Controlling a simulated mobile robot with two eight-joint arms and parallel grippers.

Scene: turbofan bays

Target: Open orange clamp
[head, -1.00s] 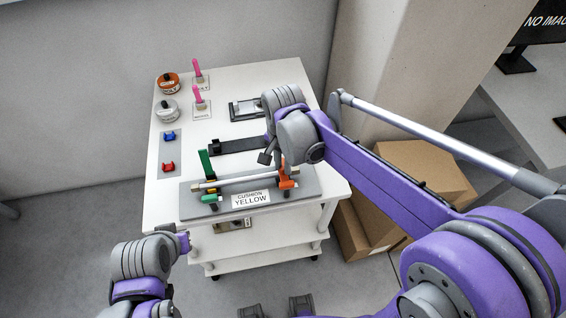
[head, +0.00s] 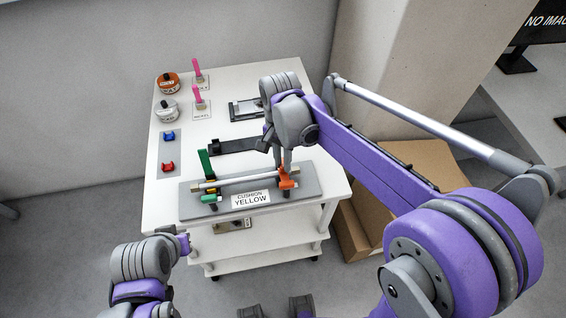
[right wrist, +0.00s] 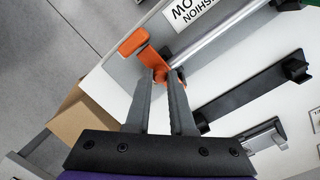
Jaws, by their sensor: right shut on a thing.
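The orange clamp (head: 288,183) sits at the right end of the grey fixture plate (head: 306,187), holding the end of a pale rod (head: 245,179). My right gripper (head: 283,168) reaches down onto it from above. In the right wrist view the orange clamp (right wrist: 133,42) lies at the fingertips of my right gripper (right wrist: 164,78), which are shut on its orange upright part. The fingers hide some of that part. A green clamp (head: 205,163) stands raised at the rod's left end. My left arm shows at lower left; its fingers cannot be made out.
The white cart (head: 165,210) carries a "CUSHION YELLOW" label (head: 250,198), a black bracket (head: 235,146), a red part (head: 167,167), a blue part (head: 169,135), pink-handled tools and two jars. Cardboard boxes (head: 355,235) stand right of the cart.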

